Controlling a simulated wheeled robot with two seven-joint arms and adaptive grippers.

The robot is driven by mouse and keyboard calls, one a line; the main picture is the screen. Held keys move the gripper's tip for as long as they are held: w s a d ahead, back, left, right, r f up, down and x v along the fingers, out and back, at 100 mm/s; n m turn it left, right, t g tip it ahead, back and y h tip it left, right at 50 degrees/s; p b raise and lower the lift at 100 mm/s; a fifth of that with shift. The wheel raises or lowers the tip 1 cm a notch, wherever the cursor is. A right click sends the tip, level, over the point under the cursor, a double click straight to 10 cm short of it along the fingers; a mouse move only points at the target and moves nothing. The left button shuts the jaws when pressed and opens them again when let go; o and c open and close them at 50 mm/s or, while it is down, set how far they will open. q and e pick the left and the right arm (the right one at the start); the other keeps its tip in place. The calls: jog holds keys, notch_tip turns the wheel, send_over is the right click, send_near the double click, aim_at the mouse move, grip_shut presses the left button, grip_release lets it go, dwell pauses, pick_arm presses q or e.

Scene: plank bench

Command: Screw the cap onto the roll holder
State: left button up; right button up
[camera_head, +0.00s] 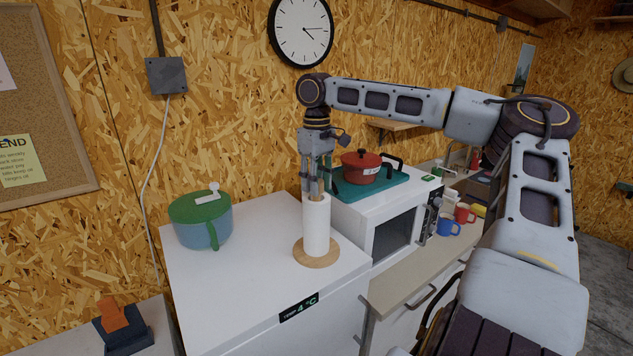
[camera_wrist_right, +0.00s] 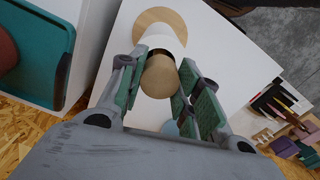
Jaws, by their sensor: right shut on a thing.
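The roll holder has a round wooden base (camera_head: 317,253) on a white fridge top and carries a white paper roll (camera_head: 317,228) standing upright. My right gripper (camera_head: 315,190) points down over the top of the roll. In the right wrist view the gripper (camera_wrist_right: 160,78) has its green-padded fingers closed around a round wooden cap (camera_wrist_right: 160,76), directly over the white roll (camera_wrist_right: 150,45) and wooden base (camera_wrist_right: 160,17). The cap's underside and any thread are hidden, so I cannot tell whether it touches the holder's post. My left gripper is in neither view.
A blue-green pot with a green lid (camera_head: 200,217) stands left of the roll on the white fridge top (camera_head: 262,270). A microwave (camera_head: 395,225) stands to the right, with a teal tray (camera_head: 372,190) and red pot (camera_head: 366,168) on it. Mugs stand farther right.

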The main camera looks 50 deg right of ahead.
jog(key=shift+m, duration=0.9)
jog(key=o, duration=1)
notch_tip(320, 180, up, 12)
dwell(0.7)
